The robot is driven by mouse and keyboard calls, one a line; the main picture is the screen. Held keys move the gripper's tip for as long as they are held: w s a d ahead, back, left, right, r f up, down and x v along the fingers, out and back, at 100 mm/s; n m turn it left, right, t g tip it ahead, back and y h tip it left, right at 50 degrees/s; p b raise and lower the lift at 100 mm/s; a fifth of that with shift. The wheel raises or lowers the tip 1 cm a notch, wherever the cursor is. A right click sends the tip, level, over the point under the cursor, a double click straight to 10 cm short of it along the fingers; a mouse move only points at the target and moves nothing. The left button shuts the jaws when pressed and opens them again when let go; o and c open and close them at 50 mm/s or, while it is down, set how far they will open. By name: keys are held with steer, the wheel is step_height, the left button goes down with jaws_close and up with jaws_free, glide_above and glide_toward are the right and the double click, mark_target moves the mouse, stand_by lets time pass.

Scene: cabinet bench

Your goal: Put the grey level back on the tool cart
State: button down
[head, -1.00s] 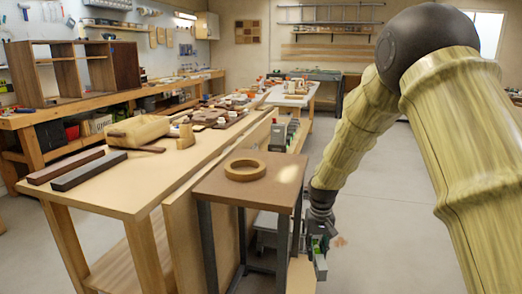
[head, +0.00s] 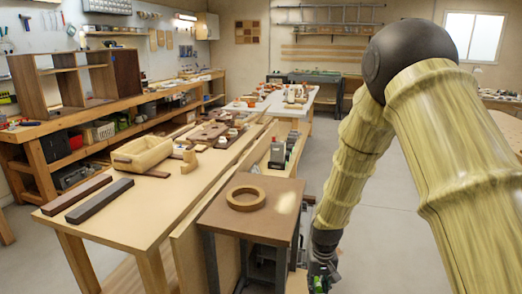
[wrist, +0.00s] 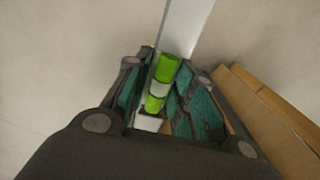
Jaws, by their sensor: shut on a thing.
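My gripper (head: 322,274) hangs low beside the small brown-topped stand, partly cut off by the bottom edge of the head view. In the wrist view my gripper (wrist: 166,80) is shut on the grey level (wrist: 188,28), a pale grey bar with bright green parts between the dark green-padded fingers. The bar's far end runs out past the fingertips over bare floor. In the head view only bits of green show at the gripper. I cannot clearly identify the tool cart; the small stand (head: 284,204) has a brown top and dark legs.
A tan ring (head: 246,199) lies on the small stand. Open floor (head: 405,235) lies right. In the wrist view, brown board edges (wrist: 262,115) are close to the gripper's right.

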steer(key=s+r+p, duration=0.3)
steer(key=s+p, duration=0.1)
steer(key=p, duration=0.1)
steer(key=s+r+p, duration=0.3)
steer(key=p, duration=0.2)
steer(key=shift+s+d+r+p, duration=0.15)
steer(key=shift+s+r+p, duration=0.4)
steer(key=shift+s+p, duration=0.3)
steer(key=shift+s, duration=0.05)
steer(key=shift+d, duration=0.1)
